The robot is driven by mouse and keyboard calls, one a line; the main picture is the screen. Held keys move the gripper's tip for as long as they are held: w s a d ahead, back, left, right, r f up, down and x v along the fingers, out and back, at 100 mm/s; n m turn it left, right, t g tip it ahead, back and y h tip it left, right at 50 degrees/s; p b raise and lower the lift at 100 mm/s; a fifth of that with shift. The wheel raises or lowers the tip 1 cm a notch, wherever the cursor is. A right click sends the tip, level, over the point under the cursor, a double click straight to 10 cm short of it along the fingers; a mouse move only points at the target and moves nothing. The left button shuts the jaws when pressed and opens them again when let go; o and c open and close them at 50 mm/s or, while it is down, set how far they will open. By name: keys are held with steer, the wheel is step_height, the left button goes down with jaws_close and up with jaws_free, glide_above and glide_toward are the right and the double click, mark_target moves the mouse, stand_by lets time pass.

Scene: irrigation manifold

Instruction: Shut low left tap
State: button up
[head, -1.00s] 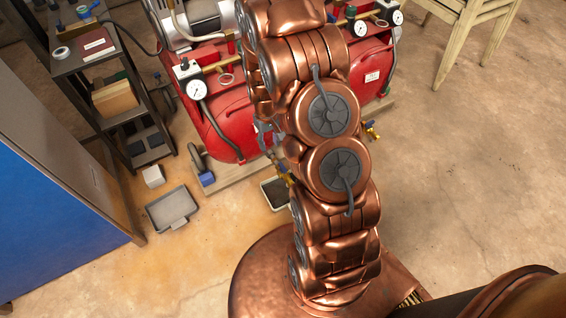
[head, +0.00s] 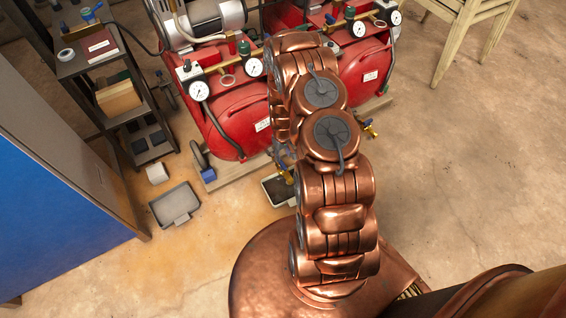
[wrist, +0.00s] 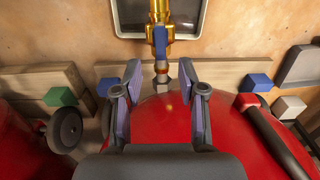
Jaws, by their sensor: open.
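The low left tap (wrist: 158,20) is brass with a blue lever (wrist: 160,41). In the wrist view it is at top centre, on a short pipe fitting from the red tank (wrist: 160,115); the lever lies roughly along the tap body. The tap also shows in the head view (head: 285,174), just left of my arm. My gripper (wrist: 160,77) is open and empty, its fingers on either side of the fitting, with the lever just beyond the fingertips. I see no contact. In the head view my arm mostly hides the gripper.
A shallow tray (head: 267,190) lies on the floor beneath the tap. Another tap (head: 370,129) is low on the right tank. Wooden skids run under both tanks.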

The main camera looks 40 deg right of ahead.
mark_target(283, 165)
steer(key=shift+f+b, duration=0.75)
steer(key=shift+f, duration=2.8)
jaws_close()
